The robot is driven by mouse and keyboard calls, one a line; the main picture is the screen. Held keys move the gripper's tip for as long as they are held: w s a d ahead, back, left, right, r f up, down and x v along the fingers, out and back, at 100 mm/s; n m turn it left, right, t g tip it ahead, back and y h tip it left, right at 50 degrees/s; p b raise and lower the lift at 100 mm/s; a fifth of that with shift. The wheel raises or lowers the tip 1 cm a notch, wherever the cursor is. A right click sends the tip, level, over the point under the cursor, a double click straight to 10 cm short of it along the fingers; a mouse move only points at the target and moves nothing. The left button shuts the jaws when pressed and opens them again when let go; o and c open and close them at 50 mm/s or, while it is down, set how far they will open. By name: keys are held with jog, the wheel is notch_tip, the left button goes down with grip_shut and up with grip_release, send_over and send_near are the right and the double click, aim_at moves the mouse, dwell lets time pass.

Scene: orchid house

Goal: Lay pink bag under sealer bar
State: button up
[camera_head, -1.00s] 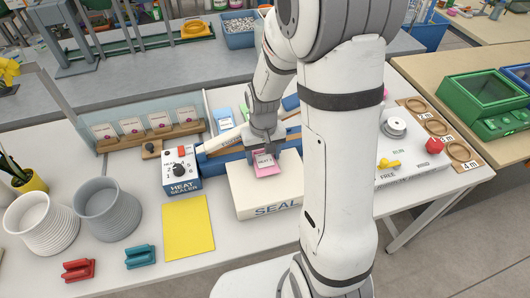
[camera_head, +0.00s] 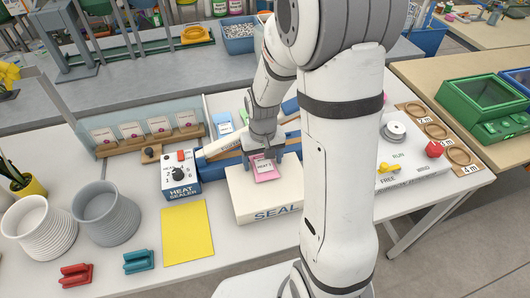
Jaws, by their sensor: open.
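The pink bag (camera_head: 267,175) lies on the top of the white SEAL block (camera_head: 259,202), near its back edge. The heat sealer (camera_head: 180,176) is a white and blue box with a dial, and its pale bar arm (camera_head: 222,144) slants up to the right behind the block. My gripper (camera_head: 264,157) is open, pointing down just over the back part of the pink bag. Its fingers are small here, and I cannot tell whether they touch the bag. My gripper and arm hide part of the sealer bar and the bag's back edge.
A yellow sheet (camera_head: 188,232) lies left of the block. Red (camera_head: 76,275) and teal (camera_head: 139,261) clips, two ribbed pots (camera_head: 107,215) and a card rack (camera_head: 151,138) stand farther left. A spool board (camera_head: 415,164) is at right.

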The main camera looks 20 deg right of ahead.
aim_at(263, 162)
jog(key=shift+s+p, duration=0.25)
jog(key=shift+p, duration=0.05)
notch_tip(263, 162, up, 11)
jog(key=s+r+t, duration=0.1)
jog(key=s+r, duration=0.2)
jog(key=s, duration=0.4)
jog(key=s+r+t, duration=0.2)
jog(key=s+r, duration=0.2)
jog(key=s, duration=0.2)
jog(key=shift+s+d, duration=0.35)
jog(key=shift+d, duration=0.05)
